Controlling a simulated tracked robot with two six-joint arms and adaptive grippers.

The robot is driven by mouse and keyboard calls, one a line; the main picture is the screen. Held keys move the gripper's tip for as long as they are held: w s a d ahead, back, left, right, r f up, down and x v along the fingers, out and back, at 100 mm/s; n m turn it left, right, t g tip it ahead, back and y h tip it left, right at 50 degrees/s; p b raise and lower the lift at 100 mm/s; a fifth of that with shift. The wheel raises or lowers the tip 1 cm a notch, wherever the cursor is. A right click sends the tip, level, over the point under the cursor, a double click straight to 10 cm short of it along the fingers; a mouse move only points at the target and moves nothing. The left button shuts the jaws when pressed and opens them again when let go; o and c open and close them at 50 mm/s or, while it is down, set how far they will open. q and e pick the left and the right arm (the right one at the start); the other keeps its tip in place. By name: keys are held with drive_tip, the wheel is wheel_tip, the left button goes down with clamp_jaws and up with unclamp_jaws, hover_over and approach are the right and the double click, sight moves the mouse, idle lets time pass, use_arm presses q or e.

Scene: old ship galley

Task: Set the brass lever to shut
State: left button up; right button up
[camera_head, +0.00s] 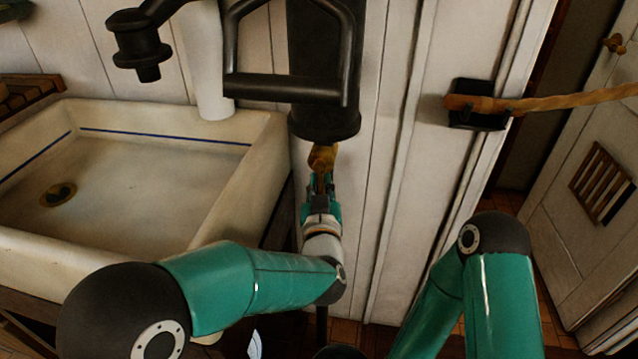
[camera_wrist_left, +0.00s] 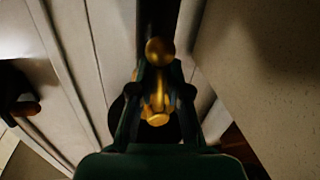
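The brass lever (camera_head: 322,157) shows as a small worn brass piece just under the end of a thick black vertical cylinder (camera_head: 324,118). In the left wrist view a rounded brass knob (camera_wrist_left: 159,51) and a brass stem below it lie between my fingers. My left gripper (camera_head: 321,184) is at the lever from below, and its fingertips (camera_wrist_left: 160,72) close in on both sides of the brass by the knob. Part of the lever is hidden by the fingers. The right arm shows at the lower right, but its gripper is not in view.
A white sink (camera_head: 130,190) stands close left of my left gripper. A black frame-shaped handle (camera_head: 290,88) and a white cylinder (camera_head: 207,70) are above. A brown bar (camera_head: 570,101) runs right from a black wall bracket (camera_head: 474,119). A door (camera_head: 590,200) stands at the right.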

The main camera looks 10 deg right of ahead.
use_arm(q)
clamp_jaws()
